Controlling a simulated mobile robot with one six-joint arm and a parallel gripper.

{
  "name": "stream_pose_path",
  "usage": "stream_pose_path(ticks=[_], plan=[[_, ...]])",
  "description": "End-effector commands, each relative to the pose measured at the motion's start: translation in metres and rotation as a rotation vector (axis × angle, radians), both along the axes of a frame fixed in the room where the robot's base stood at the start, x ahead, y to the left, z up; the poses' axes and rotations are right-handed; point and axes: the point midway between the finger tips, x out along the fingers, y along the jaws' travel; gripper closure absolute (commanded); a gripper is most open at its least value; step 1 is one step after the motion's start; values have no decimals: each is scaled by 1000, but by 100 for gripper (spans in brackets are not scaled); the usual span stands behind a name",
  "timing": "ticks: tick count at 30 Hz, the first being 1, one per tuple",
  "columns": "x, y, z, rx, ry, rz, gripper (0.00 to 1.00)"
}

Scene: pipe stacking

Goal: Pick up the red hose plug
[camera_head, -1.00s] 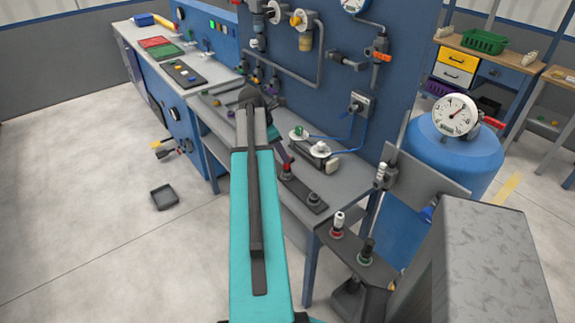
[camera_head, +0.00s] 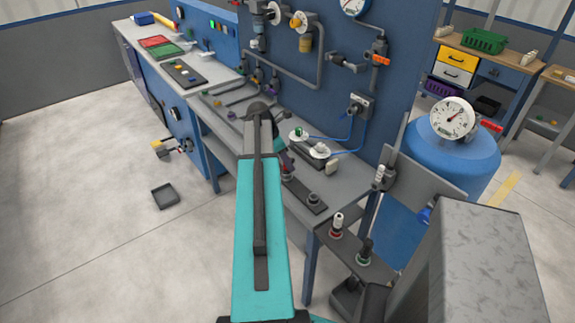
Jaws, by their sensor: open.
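A small plug with red on it (camera_head: 288,177) stands at the far end of a dark strip (camera_head: 302,193) on the grey bench. It looks like the red hose plug, and my gripper partly hides it. My gripper (camera_head: 287,167) is small and dark here, just beyond the end of my teal arm link. It is open, over or right around the plug's top; I cannot tell whether its fingers touch the plug. A grey fitting (camera_head: 314,198) sits at the near end of the strip.
Right of the gripper is a dark block with white round parts (camera_head: 308,148) and blue hoses. A white-topped, red-ringed connector (camera_head: 337,224) and a dark, green-ringed one (camera_head: 366,251) stand on a lower shelf. A blue tank (camera_head: 450,155) stands right.

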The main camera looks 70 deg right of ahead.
Motion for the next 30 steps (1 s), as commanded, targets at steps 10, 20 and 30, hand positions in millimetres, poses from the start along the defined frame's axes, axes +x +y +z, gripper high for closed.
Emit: stream_pose_path(ticks=[10,20,30], plan=[[-2,-1,-6,-1,-1,0,58],[-1,-1,-5,0,0,1,58],[-1,-1,-5,0,0,1,100]])
